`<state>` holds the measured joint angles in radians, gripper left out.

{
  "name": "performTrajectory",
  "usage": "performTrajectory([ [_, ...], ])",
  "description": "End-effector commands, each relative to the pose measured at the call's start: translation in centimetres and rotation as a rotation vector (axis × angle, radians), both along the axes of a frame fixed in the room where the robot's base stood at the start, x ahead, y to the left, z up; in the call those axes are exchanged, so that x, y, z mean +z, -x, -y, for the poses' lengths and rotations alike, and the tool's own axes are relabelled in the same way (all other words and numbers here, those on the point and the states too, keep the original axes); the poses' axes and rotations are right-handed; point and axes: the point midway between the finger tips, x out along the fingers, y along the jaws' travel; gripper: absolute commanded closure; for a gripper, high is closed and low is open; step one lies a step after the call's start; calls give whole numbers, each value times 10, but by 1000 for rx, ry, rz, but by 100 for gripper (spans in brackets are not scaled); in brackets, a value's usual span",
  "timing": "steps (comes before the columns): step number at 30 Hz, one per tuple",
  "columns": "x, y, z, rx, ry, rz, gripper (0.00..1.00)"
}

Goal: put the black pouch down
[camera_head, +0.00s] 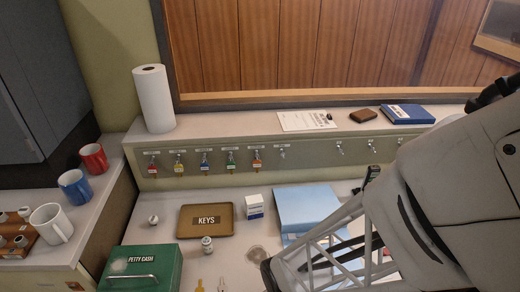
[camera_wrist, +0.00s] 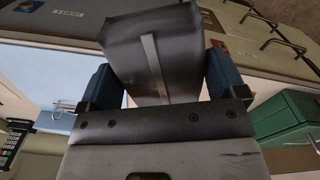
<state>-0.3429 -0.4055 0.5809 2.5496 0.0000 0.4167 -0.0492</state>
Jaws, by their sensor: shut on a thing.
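The black pouch (camera_wrist: 155,62) shows in the wrist view as a dark grey-black block with a pale stripe down its middle. My gripper (camera_wrist: 160,80) is shut on it, with one blue-padded finger on each side. The pouch's far end points toward the top of the picture. In the head view my arm comes in from the right and covers the lower right of the desk. I cannot clearly make out the pouch or the fingertips there, nor tell how high the pouch is held.
A green petty cash box (camera_head: 142,268), a brown KEYS tray (camera_head: 183,224), a small white box (camera_head: 254,206) and a blue folder (camera_head: 306,206) are on the desk. Key hooks line the ledge behind. Bare desk shows between the cash box and folder, with small items there.

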Motion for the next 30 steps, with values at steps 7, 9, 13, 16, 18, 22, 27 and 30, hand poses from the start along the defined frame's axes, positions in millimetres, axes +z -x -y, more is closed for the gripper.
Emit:
performTrajectory([
  [7,0,0,0,0,0,0,39],
  [9,0,0,0,-1,0,0,39],
  [13,0,-2,-1,-21,0,0,39],
  [16,1,-5,-2,-59,0,0,39],
  [18,1,-8,-3,-97,0,0,39],
  [22,1,-14,-6,-188,0,-1,39],
  [27,2,-23,-10,-307,0,0,39],
  [30,3,-27,-11,-356,0,0,39],
])
